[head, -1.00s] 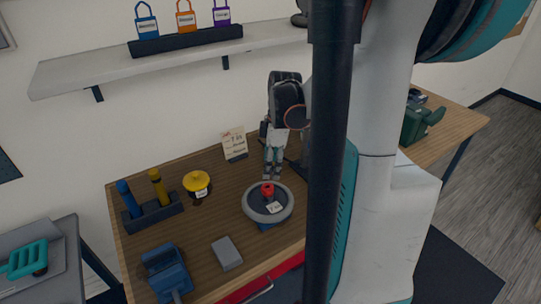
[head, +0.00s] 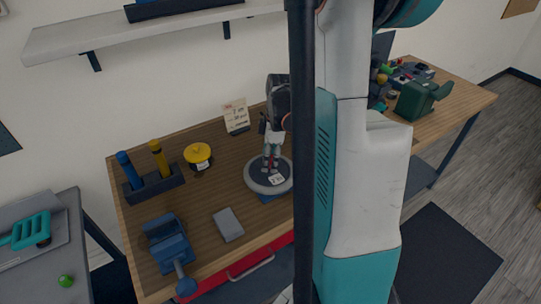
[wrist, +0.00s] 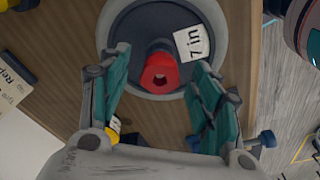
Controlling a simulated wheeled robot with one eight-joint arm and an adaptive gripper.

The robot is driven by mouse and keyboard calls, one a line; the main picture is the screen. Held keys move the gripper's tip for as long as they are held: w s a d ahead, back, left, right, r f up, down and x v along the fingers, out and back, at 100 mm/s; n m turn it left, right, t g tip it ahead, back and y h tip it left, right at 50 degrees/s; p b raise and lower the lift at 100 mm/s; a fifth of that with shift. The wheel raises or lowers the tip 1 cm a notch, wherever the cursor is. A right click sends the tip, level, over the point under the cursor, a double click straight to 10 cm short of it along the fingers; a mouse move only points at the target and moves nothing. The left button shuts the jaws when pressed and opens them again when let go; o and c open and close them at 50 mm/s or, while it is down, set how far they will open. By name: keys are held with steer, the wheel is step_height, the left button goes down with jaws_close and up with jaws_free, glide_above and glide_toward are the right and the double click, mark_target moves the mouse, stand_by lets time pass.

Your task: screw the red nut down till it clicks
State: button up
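The red nut (wrist: 160,72) sits on the hub of a round grey wheel (wrist: 213,18) with a white label (wrist: 192,43) reading "7 in". The wheel lies flat on the wooden bench and also shows in the head view (head: 254,183). My gripper (wrist: 162,88) is open above the wheel, its teal-padded fingers on either side of the nut with gaps between. In the head view my gripper (head: 271,163) comes down over the wheel's middle, and the fingers mostly hide the nut. I cannot tell its exact height above the nut.
On the bench (head: 213,187) are a blue vise-like tool (head: 168,245), a grey block (head: 228,224), a yellow round item (head: 198,155), a rack with blue and yellow handles (head: 155,187) and a note card (head: 236,115). A second bench (head: 463,100) holds a green tool (head: 420,99).

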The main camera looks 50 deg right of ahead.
steer(key=c, duration=1.1)
steer(key=m+b, duration=0.1)
steer(key=m, duration=0.4)
steer(key=shift+h, duration=0.3)
steer(key=m, duration=0.6)
steer(key=shift+h+b, duration=0.3)
steer(key=m, duration=0.5)
steer(key=shift+m+h+b, duration=0.35)
steer(key=shift+m+h, duration=0.05)
steer(key=m, duration=0.5)
steer(key=shift+r, duration=0.1)
steer(key=shift+d, duration=0.1)
steer(key=o, duration=1.1)
steer(key=shift+d, duration=0.1)
